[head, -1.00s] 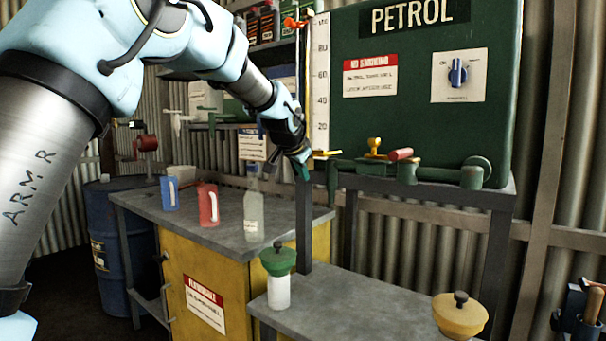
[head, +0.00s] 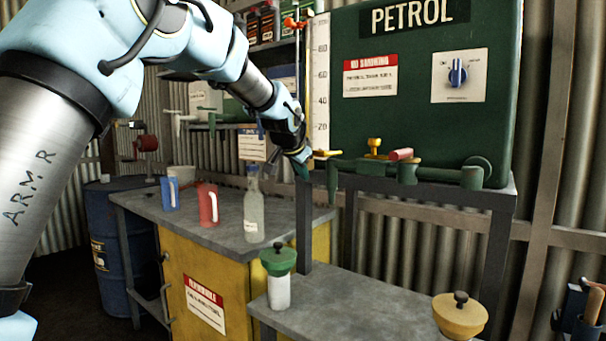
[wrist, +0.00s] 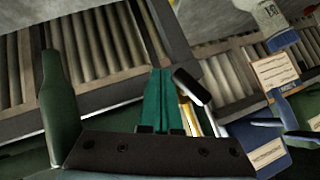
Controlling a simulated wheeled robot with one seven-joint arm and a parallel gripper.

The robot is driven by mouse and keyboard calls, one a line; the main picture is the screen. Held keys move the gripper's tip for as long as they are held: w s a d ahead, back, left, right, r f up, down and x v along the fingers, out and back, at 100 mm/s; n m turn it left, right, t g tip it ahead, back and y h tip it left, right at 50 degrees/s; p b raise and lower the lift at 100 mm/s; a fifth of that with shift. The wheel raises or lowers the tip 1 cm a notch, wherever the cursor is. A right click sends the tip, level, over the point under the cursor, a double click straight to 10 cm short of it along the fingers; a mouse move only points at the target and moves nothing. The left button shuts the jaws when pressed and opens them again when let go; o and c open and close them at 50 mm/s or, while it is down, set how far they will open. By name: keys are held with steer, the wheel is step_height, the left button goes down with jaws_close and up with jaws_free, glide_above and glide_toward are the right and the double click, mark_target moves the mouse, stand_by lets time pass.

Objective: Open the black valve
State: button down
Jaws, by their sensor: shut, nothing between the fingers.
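My gripper (head: 303,170) is at the left end of the green pipework under the petrol tank (head: 425,95). In the wrist view its teal fingers (wrist: 158,100) are together and hold nothing. A black handle (wrist: 193,88) with a pale edge lies just right of the fingertips; I cannot tell whether they touch it. In the head view I cannot make this black handle out clearly beside my gripper. A yellow lever (head: 326,153), a yellow knob (head: 375,146) and a red handle (head: 401,155) sit along the pipework. A green spout (head: 332,182) hangs from its left end.
A glass bottle (head: 254,215), a red jug (head: 208,205) and a blue jug (head: 170,194) stand on the yellow cabinet's grey top (head: 190,227) below my arm. A green-topped jar (head: 279,275) and a yellow pot (head: 460,316) stand on the lower bench (head: 360,312).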

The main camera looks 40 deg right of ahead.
steer(key=shift+w, duration=0.1)
steer(key=shift+w+a+r+p, duration=0.15)
steer(key=shift+w+r+p, duration=0.45)
steer(key=shift+w, duration=0.2)
steer(key=shift+r, duration=0.15)
steer(key=f+b+v, duration=0.1)
steer(key=b+v, duration=0.2)
steer(key=v, duration=0.7)
steer(key=shift+s+a, duration=0.3)
steer(key=shift+s, duration=0.1)
